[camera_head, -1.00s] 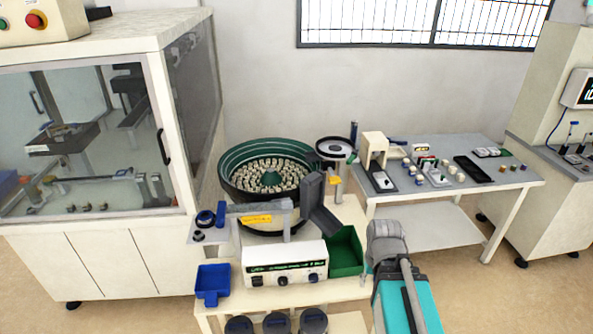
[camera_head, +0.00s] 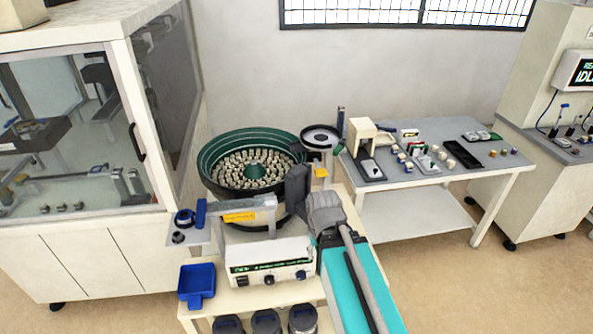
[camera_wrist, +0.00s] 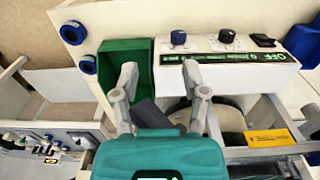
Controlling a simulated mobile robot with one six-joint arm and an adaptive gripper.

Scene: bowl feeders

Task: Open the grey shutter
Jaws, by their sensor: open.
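A dark grey piece (camera_head: 297,188), which I take to be the shutter on the feeder's chute, stands upright at the right edge of the green bowl feeder (camera_head: 204,162). My arm's wrist covers its lower right side in the head view. In the wrist view a dark grey block (camera_wrist: 151,113) shows between and below my fingers, partly hidden by the teal gripper body. My gripper (camera_wrist: 160,72) is open with nothing visible between its tips. The fingers reach over the green bin (camera_wrist: 118,60) and the feeder's front; whether they touch anything cannot be told.
The white control box (camera_head: 262,262) stands in front of the bowl, with a blue tray (camera_head: 196,285) at its left. A grey arm with a yellow label (camera_head: 238,216) spans above the box. A glass-sided cabinet (camera_head: 60,250) stands left, and a parts table (camera_head: 425,178) right.

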